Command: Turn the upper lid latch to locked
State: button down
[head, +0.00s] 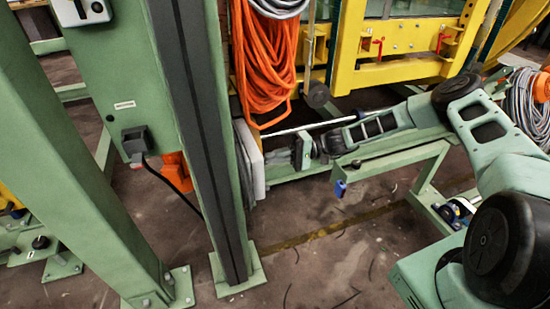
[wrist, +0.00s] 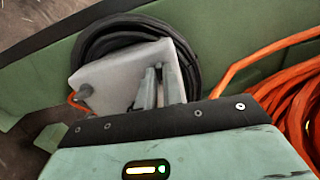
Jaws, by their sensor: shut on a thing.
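A pale grey lid (wrist: 112,72) stands upright in front of me in the wrist view. In the head view it shows as a thin pale plate (head: 250,160), seen nearly edge-on, just right of the green column. My gripper (wrist: 160,74) reaches the lid's face with its two fingers close together. They are shut on a small part at the lid, apparently the upper lid latch, which the fingers hide; its angle cannot be told. Another small grey knob (wrist: 85,91) sits near the lid's left edge, apart from my fingers. In the head view my gripper (head: 270,157) meets the lid from the right.
A black hose coil (wrist: 112,32) lies behind the lid. Orange cable (head: 265,60) hangs above and right of the lid in the head view. A green column (head: 205,150) stands left of it. A green rail (head: 400,157) runs below my arm; open floor lies in front.

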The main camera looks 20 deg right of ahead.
jog(key=shift+n, duration=0.5)
jog(key=c, duration=1.5)
grip_release()
jog(key=shift+c, duration=0.2)
jog(key=d+p, duration=0.1)
jog(key=d, duration=1.6)
jog(key=shift+d, duration=0.25)
